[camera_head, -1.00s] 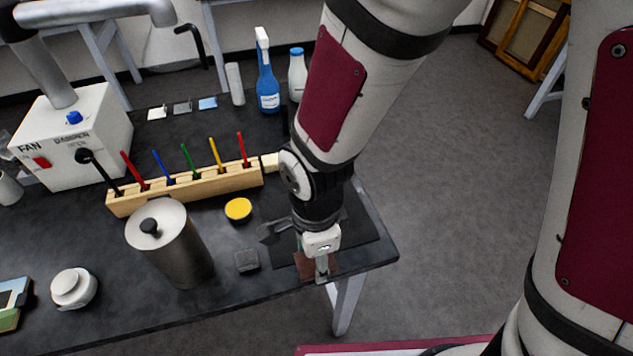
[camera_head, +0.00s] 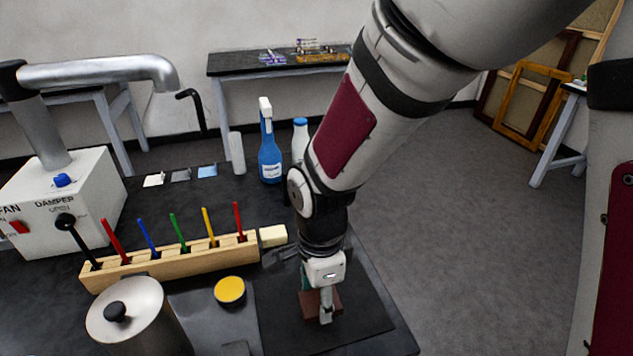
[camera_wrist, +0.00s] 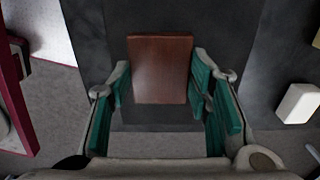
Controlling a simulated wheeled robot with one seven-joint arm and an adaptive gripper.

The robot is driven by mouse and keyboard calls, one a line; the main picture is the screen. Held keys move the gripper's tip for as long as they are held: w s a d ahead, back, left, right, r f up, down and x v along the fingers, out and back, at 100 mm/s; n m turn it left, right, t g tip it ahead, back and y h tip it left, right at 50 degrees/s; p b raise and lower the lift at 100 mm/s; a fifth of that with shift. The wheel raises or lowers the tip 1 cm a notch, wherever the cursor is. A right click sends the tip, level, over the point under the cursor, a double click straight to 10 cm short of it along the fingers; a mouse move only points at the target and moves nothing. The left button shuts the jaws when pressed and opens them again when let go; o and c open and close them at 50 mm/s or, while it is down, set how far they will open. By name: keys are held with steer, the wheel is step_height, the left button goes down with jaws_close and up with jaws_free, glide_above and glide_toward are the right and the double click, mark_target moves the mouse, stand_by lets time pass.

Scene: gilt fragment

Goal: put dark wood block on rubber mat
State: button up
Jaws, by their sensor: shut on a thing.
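The dark wood block (camera_head: 309,306) is a reddish-brown piece at my gripper (camera_head: 325,300). In the wrist view the block (camera_wrist: 160,70) sits between the green finger pads of my gripper (camera_wrist: 160,95), which is shut on it. The rubber mat (camera_head: 372,318) is a flat black sheet on the right end of the dark table. The block appears over the mat. I cannot tell whether its underside touches the mat. My gripper hides part of the block and mat.
A wooden rack (camera_head: 175,262) with coloured sticks stands left, with a pale block (camera_head: 272,236) at its end. A yellow-topped round tin (camera_head: 230,291) and a metal canister (camera_head: 135,325) are left of the mat. A blue bottle (camera_head: 269,160) stands behind. The table's right edge is close.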

mark_target(319, 295)
steer(key=w, duration=0.2)
steer(key=shift+w+f, duration=0.15)
steer(key=shift+w, duration=0.25)
steer(key=shift+f, duration=1.7)
steer(key=shift+f, duration=0.15)
steer(key=o, duration=1.1)
